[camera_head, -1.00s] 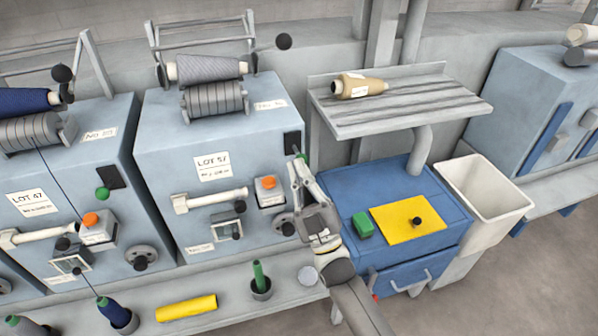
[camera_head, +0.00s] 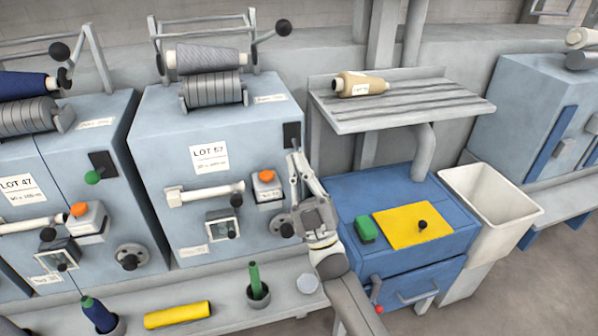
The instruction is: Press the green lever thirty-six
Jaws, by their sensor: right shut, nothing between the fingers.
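The middle grey-blue machine (camera_head: 150,120), labelled LOT 57, has a black lever plate (camera_head: 291,135) at its right front edge. No green knob shows there; my gripper may hide it. My right gripper (camera_head: 297,160) is shut and empty, with its fingertips just below that plate; I cannot tell whether they touch anything. A green-knobbed lever (camera_head: 92,177) on a black plate shows on the left machine, labelled LOT 47. The number tags on top of the machines are too blurred to read. My left gripper is out of view.
A blue cabinet (camera_head: 345,190) with a green box (camera_head: 365,229) and yellow sheet (camera_head: 398,238) stands right of my gripper. A red-knobbed lever (camera_head: 376,281) is beside my forearm. A shelf (camera_head: 400,112) overhangs behind; a white bin (camera_head: 525,215) is at right.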

